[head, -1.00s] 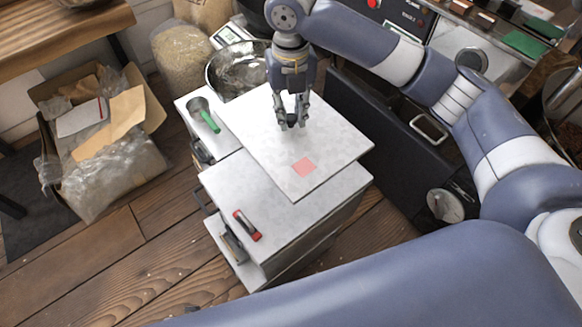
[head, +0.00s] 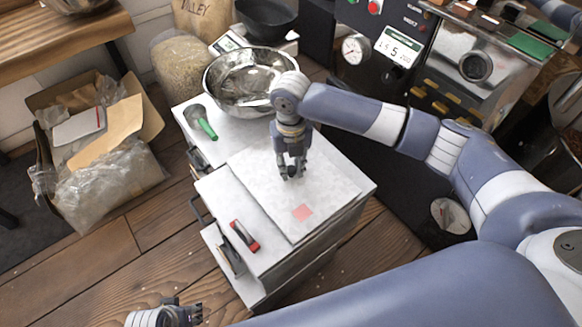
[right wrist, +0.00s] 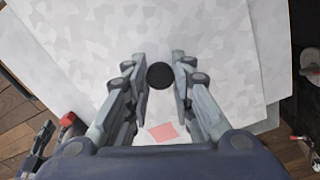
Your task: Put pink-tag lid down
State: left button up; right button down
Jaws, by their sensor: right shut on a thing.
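The pink-tag lid (head: 255,185) is a flat, pale grey square panel with a pink square tag (head: 302,212) near its front corner. It lies level over the white cabinet top (head: 225,205); I cannot tell whether it touches all round. My right gripper (head: 291,174) points down at the lid's middle and is shut on its round black knob (right wrist: 160,76). The pink tag also shows in the right wrist view (right wrist: 163,131). My left gripper (head: 196,313) is low at the bottom edge, away from the lid, its fingers too small to read.
A red-handled tool (head: 244,236) lies on the cabinet top beside the lid's left edge. A green-handled scoop (head: 206,127) and a steel bowl (head: 245,85) are behind it. A box of bags (head: 95,140) stands on the floor at left, the roasting machine (head: 450,70) at right.

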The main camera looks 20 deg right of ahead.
aim_at(291, 169)
pick_arm(q)
jog(key=shift+r, duration=0.25)
pick_arm(e)
jog(key=shift+f, duration=0.25)
jog(key=shift+f, duration=0.1)
jog(key=c, duration=1.4)
grip_release()
pick_arm(q)
jog(key=shift+f, duration=0.15)
notch_tip(291, 169, down, 9)
jog(key=s+p, duration=0.2)
jog(key=shift+s+a+r+g+p, duration=0.15)
jog(key=shift+s+r+g+p, duration=0.05)
jog(key=shift+s+g+p, duration=0.15)
pick_arm(e)
notch_tip(291, 169, up, 12)
